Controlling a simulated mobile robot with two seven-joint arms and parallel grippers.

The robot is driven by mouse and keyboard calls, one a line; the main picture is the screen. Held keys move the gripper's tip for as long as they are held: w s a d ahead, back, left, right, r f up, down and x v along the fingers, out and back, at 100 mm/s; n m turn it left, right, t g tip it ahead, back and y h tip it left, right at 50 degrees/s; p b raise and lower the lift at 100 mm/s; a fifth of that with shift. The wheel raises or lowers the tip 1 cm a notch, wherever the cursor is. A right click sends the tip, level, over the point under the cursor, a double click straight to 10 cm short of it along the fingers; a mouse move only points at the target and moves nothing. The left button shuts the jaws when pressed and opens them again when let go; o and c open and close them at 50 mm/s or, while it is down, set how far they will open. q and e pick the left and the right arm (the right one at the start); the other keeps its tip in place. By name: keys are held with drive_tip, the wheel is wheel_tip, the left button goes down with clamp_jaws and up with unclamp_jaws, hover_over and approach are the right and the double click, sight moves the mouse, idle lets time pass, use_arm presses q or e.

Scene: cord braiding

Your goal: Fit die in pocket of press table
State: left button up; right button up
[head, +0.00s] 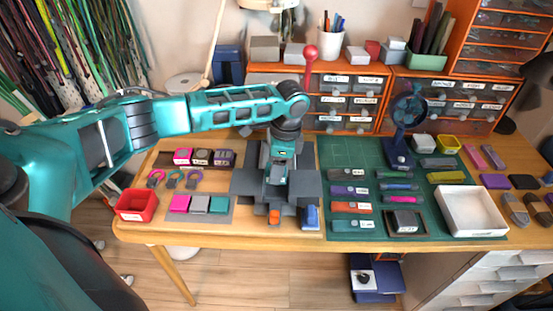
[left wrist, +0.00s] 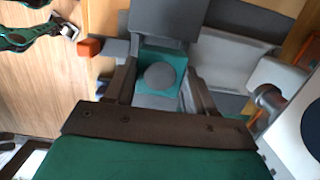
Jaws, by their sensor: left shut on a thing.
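My left gripper (head: 277,178) is over the grey press table (head: 247,183) in the middle of the bench. In the left wrist view its fingers (left wrist: 160,88) are shut on a teal block with a round grey top, which I take as the die (left wrist: 176,57). Grey surfaces of the press table lie around and under it. The pocket is hidden behind the die and gripper, and I cannot tell whether the die touches it. In the head view my gripper hides the die. My right gripper is not in view.
A mat with pink (head: 180,203), grey and teal blocks and a red bin (head: 137,205) are left of the press table. An orange block (head: 274,216) and blue piece (head: 310,216) are at its front. A green mat (head: 340,155) with tools and a white tray (head: 472,212) are right.

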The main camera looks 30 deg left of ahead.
use_arm(q)
drive_tip(key=shift+f+b, duration=0.7)
drive_tip(key=shift+f, duration=1.35)
drive_tip(key=o, duration=1.5)
drive_tip(key=shift+r, duration=0.1)
drive_tip(key=shift+w+d+r+p, duration=0.1)
drive_tip(key=shift+r+p, duration=0.35)
drive_tip(key=shift+r, duration=0.3)
drive_tip(key=shift+w+d+r+p, duration=0.1)
drive_tip(key=shift+r+p, duration=0.35)
drive_tip(key=shift+r, duration=0.25)
drive_tip(key=shift+d+r, duration=0.2)
drive_tip(key=shift+r, duration=1.2)
